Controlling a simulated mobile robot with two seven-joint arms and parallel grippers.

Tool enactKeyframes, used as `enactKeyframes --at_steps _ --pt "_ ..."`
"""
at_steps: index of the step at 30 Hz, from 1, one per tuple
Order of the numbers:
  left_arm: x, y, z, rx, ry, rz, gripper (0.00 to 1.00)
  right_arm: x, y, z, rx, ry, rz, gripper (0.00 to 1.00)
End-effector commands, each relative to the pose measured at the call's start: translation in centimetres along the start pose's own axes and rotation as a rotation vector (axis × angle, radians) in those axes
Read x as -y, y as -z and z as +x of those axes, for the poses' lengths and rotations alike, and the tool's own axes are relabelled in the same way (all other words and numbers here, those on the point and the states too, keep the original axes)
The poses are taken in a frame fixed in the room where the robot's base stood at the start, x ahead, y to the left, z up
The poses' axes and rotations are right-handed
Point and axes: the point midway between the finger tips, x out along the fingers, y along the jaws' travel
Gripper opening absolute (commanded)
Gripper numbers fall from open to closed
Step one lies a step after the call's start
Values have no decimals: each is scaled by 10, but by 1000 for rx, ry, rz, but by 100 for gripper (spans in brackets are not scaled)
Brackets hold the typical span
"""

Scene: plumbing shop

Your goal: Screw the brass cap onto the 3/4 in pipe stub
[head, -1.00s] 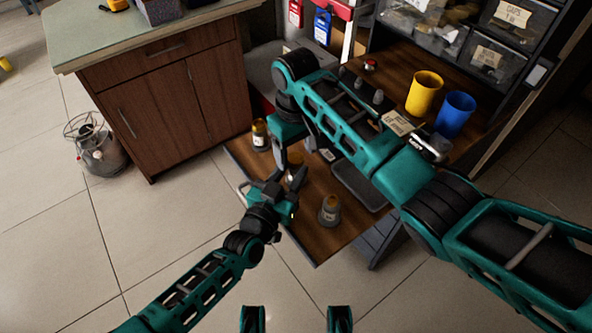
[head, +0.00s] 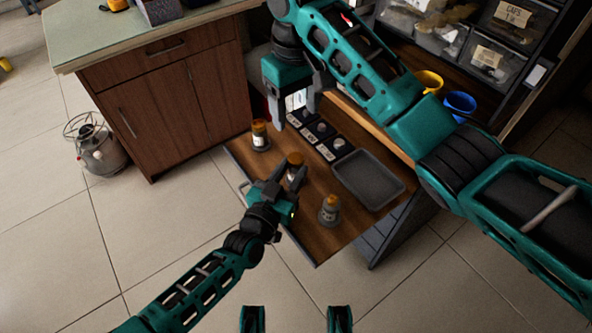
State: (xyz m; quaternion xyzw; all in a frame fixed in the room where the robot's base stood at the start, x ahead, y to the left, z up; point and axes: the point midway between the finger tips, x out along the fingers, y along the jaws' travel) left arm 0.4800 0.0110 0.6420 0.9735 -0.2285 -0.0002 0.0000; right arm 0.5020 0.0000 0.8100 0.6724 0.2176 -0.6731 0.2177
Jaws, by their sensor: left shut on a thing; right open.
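Three short upright fittings stand on the wooden pull-out board: a left one (head: 260,136), a middle one (head: 295,160) and a right one (head: 330,209). The middle one has an orange-brown, brass-coloured top; I cannot tell whether that is a separate cap. Sizes are too small to read. My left gripper (head: 285,181) is shut around the middle stub, low on its side, and hides its lower part. My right gripper (head: 297,110) is open and apart from the middle stub, above the back of the board. I see nothing between its fingers.
Several labelled small dark holders (head: 320,130) line the back of the board (head: 270,167). An empty dark tray (head: 368,180) lies at right. Yellow (head: 429,82) and blue (head: 460,106) cups stand behind my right arm. A wooden cabinet (head: 160,100) stands at left.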

Motion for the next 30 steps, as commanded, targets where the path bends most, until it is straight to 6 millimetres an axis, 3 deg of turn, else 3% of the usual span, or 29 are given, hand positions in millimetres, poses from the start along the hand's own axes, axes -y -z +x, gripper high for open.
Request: enactKeyframes --at_steps 2,3,12,23,30 --pt "0 1 1 -3 0 0 0 0 0 0 0 0 0 66" --pt "0 1 1 -4 0 0 38 0 0 0 0 0 0 66" --pt "0 1 0 -2 0 0 67 0 0 0 0 0 0 66" --pt "0 0 -8 1 0 0 67 0 0 -3 0 0 0 66" --pt "0 2 -55 4 -1 1 67 0 0 -16 0 0 0 66"
